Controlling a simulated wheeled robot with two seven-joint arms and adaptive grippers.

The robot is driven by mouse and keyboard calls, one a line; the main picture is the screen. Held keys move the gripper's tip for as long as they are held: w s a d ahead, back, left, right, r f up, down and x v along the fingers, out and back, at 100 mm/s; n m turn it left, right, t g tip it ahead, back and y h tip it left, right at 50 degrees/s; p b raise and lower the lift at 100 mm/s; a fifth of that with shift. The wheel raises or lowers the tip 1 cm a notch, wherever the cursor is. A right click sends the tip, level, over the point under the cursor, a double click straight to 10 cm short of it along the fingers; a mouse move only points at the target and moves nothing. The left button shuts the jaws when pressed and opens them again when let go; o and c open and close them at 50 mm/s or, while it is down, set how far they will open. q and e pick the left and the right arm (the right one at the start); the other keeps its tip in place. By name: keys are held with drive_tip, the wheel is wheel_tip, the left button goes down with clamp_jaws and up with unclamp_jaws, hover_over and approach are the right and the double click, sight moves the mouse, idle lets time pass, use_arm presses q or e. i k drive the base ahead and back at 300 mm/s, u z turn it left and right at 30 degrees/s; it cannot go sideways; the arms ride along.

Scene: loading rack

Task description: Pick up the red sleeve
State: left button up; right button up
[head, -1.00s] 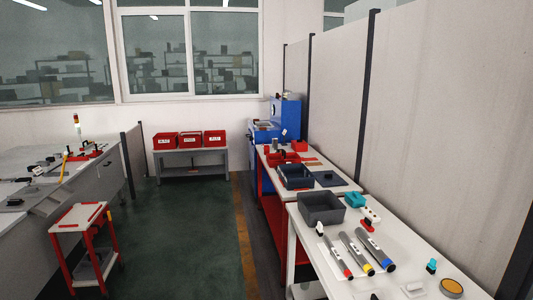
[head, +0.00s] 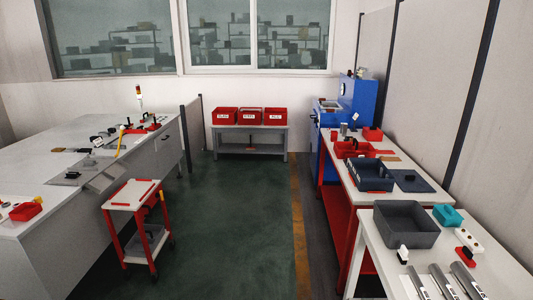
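No thing in view is surely the red sleeve. Three grey tubes lie side by side on the near right white table (head: 375,262): a left one (head: 418,284), a middle one (head: 442,283) and a right one (head: 467,281). Their near ends are cut off by the bottom edge. A small red piece (head: 465,257) lies by a white block (head: 468,240) on the same table. Another red object (head: 26,211) sits on the left worktop. Neither of my grippers is in view.
A dark grey bin (head: 407,225) and a teal part (head: 447,216) stand on the right table. A red-framed cart (head: 134,195) stands left. Red bins (head: 250,116) stand at the back. The green floor between is clear.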

sight(334, 135)
drive_tip(key=u, duration=0.1)
drive_tip(key=i, duration=2)
drive_tip(key=z, duration=0.75)
drive_tip(key=i, duration=2.1)
drive_tip(key=u, duration=0.55)
drive_tip(key=i, duration=3.65)
drive_tip(key=z, duration=0.55)
